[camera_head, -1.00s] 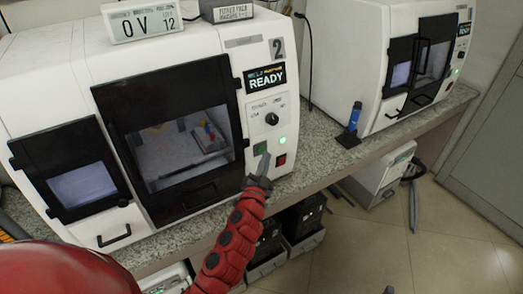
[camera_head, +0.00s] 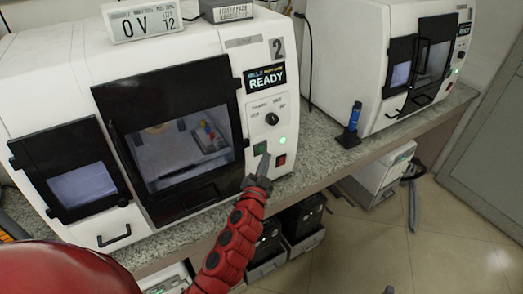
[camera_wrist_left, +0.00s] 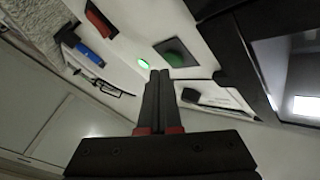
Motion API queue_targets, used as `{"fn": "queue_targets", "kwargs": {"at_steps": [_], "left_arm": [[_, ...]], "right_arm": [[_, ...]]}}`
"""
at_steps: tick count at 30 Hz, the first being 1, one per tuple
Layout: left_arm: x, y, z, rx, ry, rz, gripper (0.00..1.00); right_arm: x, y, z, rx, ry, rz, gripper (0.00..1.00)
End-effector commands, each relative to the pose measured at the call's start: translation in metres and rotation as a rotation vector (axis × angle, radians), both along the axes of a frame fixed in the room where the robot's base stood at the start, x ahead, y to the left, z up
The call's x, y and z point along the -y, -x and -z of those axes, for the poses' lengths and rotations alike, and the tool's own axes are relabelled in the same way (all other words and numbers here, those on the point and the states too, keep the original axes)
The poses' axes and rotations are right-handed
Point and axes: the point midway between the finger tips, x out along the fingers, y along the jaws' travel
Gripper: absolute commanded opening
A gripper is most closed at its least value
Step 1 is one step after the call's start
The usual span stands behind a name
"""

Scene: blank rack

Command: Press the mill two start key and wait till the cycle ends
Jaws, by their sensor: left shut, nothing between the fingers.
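Mill two (camera_head: 230,60) is the white machine marked 2, and its display (camera_head: 266,78) reads READY. Its front panel has a green start key (camera_head: 260,148), a lit green lamp (camera_head: 282,141) and a red key (camera_head: 281,159). My left gripper (camera_head: 264,160) is shut and empty, its tips just below the green key in the head view. In the left wrist view the shut fingers (camera_wrist_left: 158,75) point at the panel, with the green key (camera_wrist_left: 176,52) just beyond and right of the tips. I cannot tell whether they touch. My right gripper is not in view.
A second white mill (camera_head: 385,50) stands at the right on the same stone counter (camera_head: 318,150). A sign (camera_head: 142,20) and a grey box (camera_head: 226,10) sit on top of mill two.

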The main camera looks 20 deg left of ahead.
Motion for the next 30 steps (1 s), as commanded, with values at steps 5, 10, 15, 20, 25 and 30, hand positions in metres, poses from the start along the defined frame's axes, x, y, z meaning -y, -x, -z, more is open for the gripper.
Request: {"fn": "queue_targets", "kwargs": {"at_steps": [5, 10, 15, 20, 25, 30], "left_arm": [[-0.0040, -0.0029, 0.0003, 0.000, 0.001, 0.000, 0.00], [-0.0069, -0.0050, 0.0003, 0.000, 0.000, 0.000, 0.00], [-0.0067, -0.0049, 0.0002, 0.000, 0.000, 0.000, 0.00], [-0.0069, -0.0051, 0.0001, 0.000, 0.000, 0.000, 0.00], [-0.0083, -0.0062, 0.0002, 0.000, 0.000, 0.000, 0.00], [-0.0100, -0.0075, 0.0003, 0.000, 0.000, -0.001, 0.00]], "right_arm": [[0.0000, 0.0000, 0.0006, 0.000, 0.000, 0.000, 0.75], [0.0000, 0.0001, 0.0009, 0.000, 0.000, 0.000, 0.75], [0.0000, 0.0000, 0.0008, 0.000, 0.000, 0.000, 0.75], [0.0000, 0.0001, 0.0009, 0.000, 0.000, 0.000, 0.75], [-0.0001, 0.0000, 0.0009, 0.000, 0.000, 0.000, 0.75], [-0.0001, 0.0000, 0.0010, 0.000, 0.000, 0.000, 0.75]]}}
